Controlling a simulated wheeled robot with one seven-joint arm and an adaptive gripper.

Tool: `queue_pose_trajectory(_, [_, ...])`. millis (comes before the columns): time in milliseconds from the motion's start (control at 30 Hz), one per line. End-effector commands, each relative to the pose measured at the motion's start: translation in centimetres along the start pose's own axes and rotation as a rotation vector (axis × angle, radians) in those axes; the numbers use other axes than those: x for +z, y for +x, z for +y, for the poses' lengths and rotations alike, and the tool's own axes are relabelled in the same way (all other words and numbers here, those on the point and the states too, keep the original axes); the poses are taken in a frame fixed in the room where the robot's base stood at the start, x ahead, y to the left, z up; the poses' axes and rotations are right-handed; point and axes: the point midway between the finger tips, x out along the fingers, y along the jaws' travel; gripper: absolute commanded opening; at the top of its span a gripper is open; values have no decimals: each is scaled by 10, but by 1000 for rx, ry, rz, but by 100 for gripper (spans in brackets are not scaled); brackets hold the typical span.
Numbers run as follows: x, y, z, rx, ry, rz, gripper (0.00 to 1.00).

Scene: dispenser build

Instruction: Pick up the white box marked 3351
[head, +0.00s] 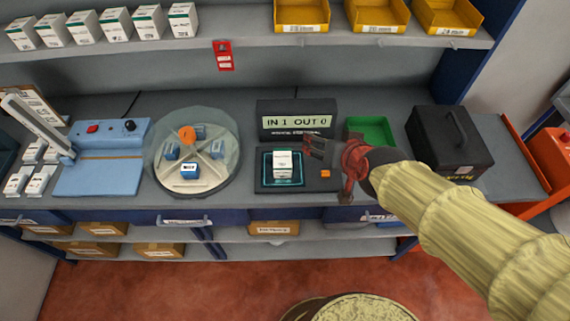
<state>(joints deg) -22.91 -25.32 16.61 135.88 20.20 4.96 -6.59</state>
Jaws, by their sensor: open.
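A small white box (282,163) with a dark band stands on the lit square pad of a black device (264,186) at the middle of the counter. Its marking is too small to read, so I cannot tell whether it is 3351. My gripper (308,149) is open, just right of the white box and a little above the pad. Its fingers point left toward the box, and I see nothing between them. More white boxes with green bands (117,25) stand in a row on the upper shelf at left; their numbers are not readable.
A display (297,121) reading "IN 1 OUT 0" stands behind the pad. A round carousel (232,172) with blue boxes and a blue sealer (98,181) are to the left. A green tray (384,128) and a black case (450,142) are right. Yellow bins (376,28) sit above.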

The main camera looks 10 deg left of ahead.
Motion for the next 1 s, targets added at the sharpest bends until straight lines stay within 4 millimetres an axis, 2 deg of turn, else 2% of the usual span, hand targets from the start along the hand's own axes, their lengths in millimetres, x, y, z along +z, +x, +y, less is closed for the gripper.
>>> queue_pose_trajectory(33, [9,23,-14,-13,-8,11,64])
queue_pose_trajectory(200, [32,91,-53,-10,-28,120,64])
queue_pose_trajectory(300, [54,122,-68,21,-55,187,64])
queue_pose_trajectory(400, [74,141,-76,61,-90,253,64])
queue_pose_trajectory(533, [90,151,-80,102,-128,316,64])
queue_pose_trajectory(667, [96,154,-81,123,-148,347,64])
queue_pose_trajectory(1000, [87,179,-76,130,-150,356,64])
